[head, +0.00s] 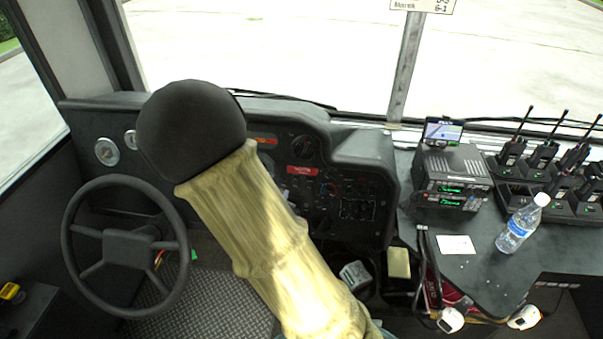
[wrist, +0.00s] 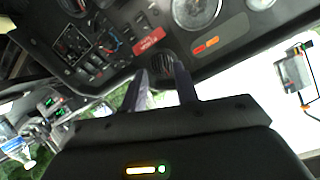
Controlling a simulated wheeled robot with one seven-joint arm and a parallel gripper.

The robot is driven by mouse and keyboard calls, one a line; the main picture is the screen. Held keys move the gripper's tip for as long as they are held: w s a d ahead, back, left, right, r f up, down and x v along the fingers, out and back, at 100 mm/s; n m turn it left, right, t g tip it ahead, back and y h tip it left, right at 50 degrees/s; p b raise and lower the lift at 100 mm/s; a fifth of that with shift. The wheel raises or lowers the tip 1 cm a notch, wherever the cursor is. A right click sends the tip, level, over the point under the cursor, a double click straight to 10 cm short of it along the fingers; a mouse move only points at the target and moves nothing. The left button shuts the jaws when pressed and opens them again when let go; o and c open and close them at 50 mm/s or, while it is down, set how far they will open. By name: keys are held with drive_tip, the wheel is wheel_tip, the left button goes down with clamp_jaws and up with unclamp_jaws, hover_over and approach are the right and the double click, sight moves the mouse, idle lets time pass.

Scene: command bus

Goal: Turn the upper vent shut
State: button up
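The upper vent (wrist: 162,62) is a small round dark louvred outlet on the black dashboard, beside a red label. In the wrist view it shows between the tips of my gripper (wrist: 161,71), whose two dark fingers are apart with nothing held. I cannot tell whether the fingertips touch the vent or stop short of it. In the head view the upper vent (head: 305,147) shows just right of my arm, above the red label. My gripper is hidden behind my arm there. The angle of the vent's louvres is too small to read.
The steering wheel (head: 125,245) stands at the left. Gauges (wrist: 197,12) and switches (wrist: 95,62) surround the vent. The dashboard cowl (head: 362,148) juts out at the right. Radios (head: 450,178) and a water bottle (head: 522,225) stand on the right counter.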

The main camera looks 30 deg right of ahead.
sight(305, 151)
drive_tip(key=t+h+b, duration=0.1)
drive_tip(key=d+f+m+h+b, duration=0.1)
drive_tip(key=h+b, duration=0.1)
drive_tip(key=m+t+h+b, duration=0.1)
drive_tip(key=b, duration=0.1)
drive_tip(key=shift+s+d+f+t+h, duration=0.2)
drive_tip(key=shift+s+f+t+h, duration=0.1)
drive_tip(key=shift+s, duration=0.1)
drive_tip(key=p+x, duration=0.1)
drive_tip(key=x, duration=1.6)
drive_tip(key=shift+w+d, duration=0.15)
clamp_jaws()
